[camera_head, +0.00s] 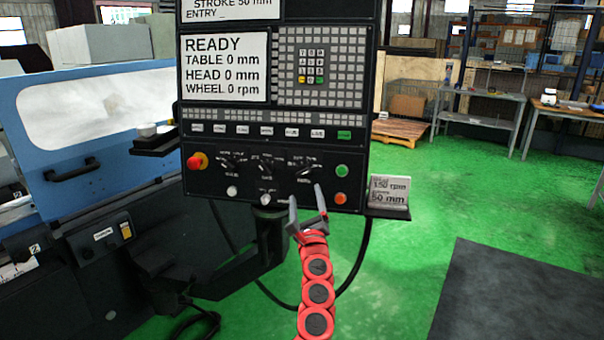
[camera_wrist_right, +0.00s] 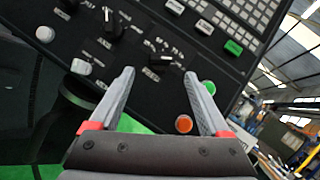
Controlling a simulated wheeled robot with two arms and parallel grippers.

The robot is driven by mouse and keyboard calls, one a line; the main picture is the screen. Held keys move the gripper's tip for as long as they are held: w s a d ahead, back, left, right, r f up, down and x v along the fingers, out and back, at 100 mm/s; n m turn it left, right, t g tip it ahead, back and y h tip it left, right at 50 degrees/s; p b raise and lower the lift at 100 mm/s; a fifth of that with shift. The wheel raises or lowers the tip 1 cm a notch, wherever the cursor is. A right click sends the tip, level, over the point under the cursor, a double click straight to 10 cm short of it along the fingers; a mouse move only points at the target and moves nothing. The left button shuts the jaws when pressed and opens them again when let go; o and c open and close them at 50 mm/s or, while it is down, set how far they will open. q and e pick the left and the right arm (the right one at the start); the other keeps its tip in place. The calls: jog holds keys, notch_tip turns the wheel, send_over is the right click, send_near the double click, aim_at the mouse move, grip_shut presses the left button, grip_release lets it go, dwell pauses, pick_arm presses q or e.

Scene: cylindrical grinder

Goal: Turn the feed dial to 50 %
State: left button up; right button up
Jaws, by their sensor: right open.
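The black control panel (camera_head: 215,203) carries a row of three rotary dials: a left dial (camera_head: 234,163), a middle dial (camera_head: 267,167) and a right dial (camera_head: 303,168). Their labels are too small to read, so I cannot tell which one is the feed dial or its setting. My right gripper (camera_head: 306,192) is open and empty, below the right dial. In the right wrist view, the right dial (camera_wrist_right: 163,60) shows between and beyond the fingertips, apparently apart from them. The middle dial (camera_wrist_right: 113,24) is up and left there. My left gripper is out of view.
White knobs (camera_head: 232,191) sit below the dials. A green button (camera_head: 342,171) and an orange button (camera_head: 340,198) are close right of the gripper. A red stop button (camera_head: 194,162) is at far left. The screen (camera_head: 225,67) reads READY. A small sign (camera_head: 390,190) stands at right.

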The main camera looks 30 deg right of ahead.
aim_at(303, 175)
jog(key=x, duration=0.8)
jog(key=shift+w, duration=0.3)
jog(key=shift+w+d+r, duration=0.2)
jog(key=shift+w+d, duration=0.15)
jog(key=shift+d, duration=0.05)
grip_shut()
